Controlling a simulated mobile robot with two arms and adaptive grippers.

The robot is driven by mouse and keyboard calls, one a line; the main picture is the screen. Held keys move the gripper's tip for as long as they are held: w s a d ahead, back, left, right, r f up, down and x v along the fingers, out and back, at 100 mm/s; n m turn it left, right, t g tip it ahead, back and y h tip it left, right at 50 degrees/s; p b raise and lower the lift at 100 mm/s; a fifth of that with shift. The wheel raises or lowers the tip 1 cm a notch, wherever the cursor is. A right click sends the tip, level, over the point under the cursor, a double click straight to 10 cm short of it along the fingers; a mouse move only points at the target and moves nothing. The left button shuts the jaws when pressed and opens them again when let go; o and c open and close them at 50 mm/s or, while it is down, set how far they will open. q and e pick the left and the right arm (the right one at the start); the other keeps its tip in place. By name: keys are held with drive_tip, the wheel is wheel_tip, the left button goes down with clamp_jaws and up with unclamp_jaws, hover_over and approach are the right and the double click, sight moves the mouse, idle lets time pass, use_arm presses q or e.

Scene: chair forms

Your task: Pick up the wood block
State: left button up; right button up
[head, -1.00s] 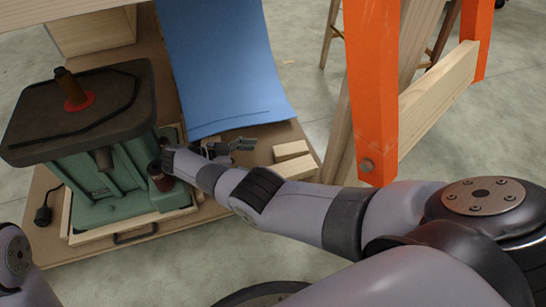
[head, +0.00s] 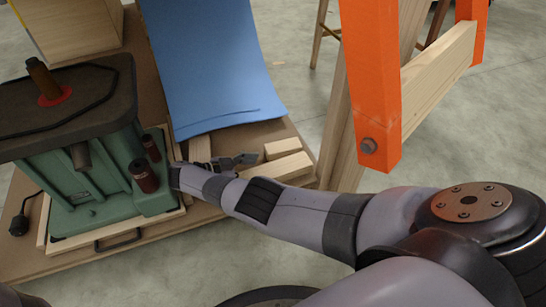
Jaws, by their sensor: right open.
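A small pale wood block (head: 283,148) lies on the brown board at the middle of the head view. A longer wood piece (head: 280,167) lies just in front of it, partly hidden by my right arm. My right gripper (head: 240,160) is open and empty, just left of these two pieces. Its fingers point right, toward them, with a small gap in the picture; whether it touches either one I cannot tell. My forearm hides part of the gripper. My left gripper is out of view.
A green machine with a dark top (head: 75,100) stands on the left of the brown board (head: 190,238). An orange post (head: 372,80) with wooden beams stands at right. Another wood strip (head: 200,150) lies left of the gripper.

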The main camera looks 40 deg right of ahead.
sight(272, 169)
drive_tip(key=x, duration=0.4)
drive_tip(key=shift+d+f, duration=0.1)
drive_tip(key=shift+d, duration=0.05)
drive_tip(key=shift+c, duration=0.2)
drive_tip(key=c, duration=1.5)
